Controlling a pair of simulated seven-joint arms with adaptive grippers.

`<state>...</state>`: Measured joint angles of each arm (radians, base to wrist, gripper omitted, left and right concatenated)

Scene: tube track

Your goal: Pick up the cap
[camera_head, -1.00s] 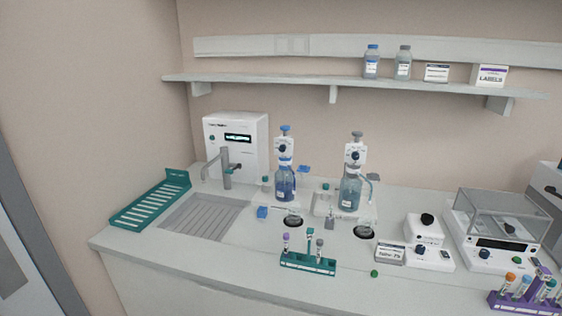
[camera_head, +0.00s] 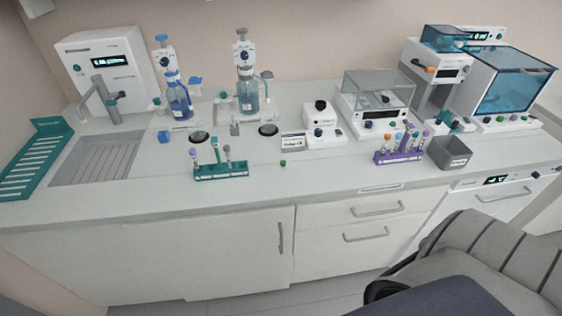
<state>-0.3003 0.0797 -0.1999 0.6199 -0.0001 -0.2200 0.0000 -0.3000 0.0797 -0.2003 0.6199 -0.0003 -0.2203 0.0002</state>
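A small green cap (camera_head: 283,163) lies alone on the light grey counter, in front of the white vortex-like device and to the right of the green tube rack (camera_head: 222,173). That rack holds tubes with purple, green and grey tops, standing upright. A purple tube rack (camera_head: 398,157) stands further right with several tubes capped in different colours. Neither of my grippers is in view.
A grey open bin (camera_head: 449,152) stands right of the purple rack. Dispenser bottles (camera_head: 179,101) and a balance (camera_head: 377,101) stand behind. The counter's front strip (camera_head: 300,184) is mostly clear. A grey, chair-like padded object (camera_head: 490,255) stands at bottom right.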

